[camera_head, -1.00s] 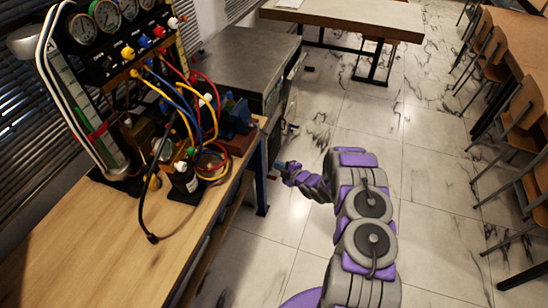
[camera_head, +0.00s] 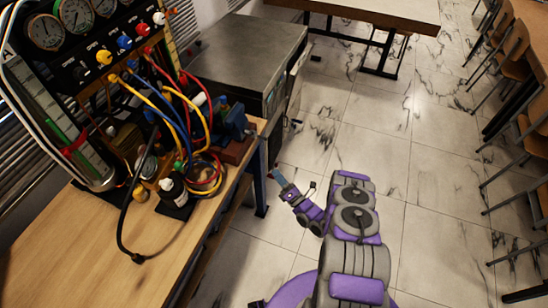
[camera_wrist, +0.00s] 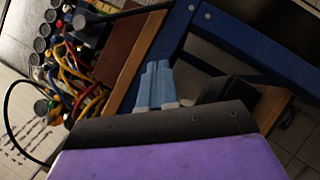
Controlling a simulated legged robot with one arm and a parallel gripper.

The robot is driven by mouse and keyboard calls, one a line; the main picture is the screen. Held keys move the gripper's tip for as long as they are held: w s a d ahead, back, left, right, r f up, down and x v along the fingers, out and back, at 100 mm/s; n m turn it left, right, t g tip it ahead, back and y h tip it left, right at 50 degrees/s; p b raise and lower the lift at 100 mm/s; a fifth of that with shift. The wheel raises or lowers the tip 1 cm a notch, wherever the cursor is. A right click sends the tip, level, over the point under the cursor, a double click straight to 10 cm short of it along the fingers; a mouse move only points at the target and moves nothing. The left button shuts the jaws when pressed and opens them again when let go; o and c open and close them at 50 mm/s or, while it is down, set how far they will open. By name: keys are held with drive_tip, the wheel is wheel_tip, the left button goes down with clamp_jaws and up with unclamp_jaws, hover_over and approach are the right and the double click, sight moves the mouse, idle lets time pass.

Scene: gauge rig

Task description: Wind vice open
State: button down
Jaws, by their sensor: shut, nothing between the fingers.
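The blue vice (camera_head: 233,119) sits on a red-brown block (camera_head: 236,150) at the far right corner of the workbench, partly behind the coloured hoses. Its handle cannot be made out clearly in the head view. My gripper (camera_head: 278,177) is beyond the bench's right edge, apart from the vice, below and to the right of it in the picture. Its pale blue fingers point up and left. In the wrist view the fingers (camera_wrist: 157,82) lie together, shut and empty, in front of the bench edge. A red-brown block (camera_wrist: 127,42) shows beyond them.
A grey metal cabinet (camera_head: 240,50) is behind. Chairs (camera_head: 520,90) line the right; the tiled floor between is clear.

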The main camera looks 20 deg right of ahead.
drive_tip(key=w+a+r, duration=0.1)
drive_tip(key=w+r, duration=0.4)
drive_tip(key=w, duration=0.6)
drive_tip(key=shift+r, duration=0.2)
drive_tip(key=shift+a, duration=0.2)
drive_tip(key=shift+w+d+r+p, duration=0.25)
drive_tip(key=shift+w+r+p, duration=0.2)
drive_tip(key=shift+w+p, duration=0.05)
drive_tip(key=shift+f, duration=0.1)
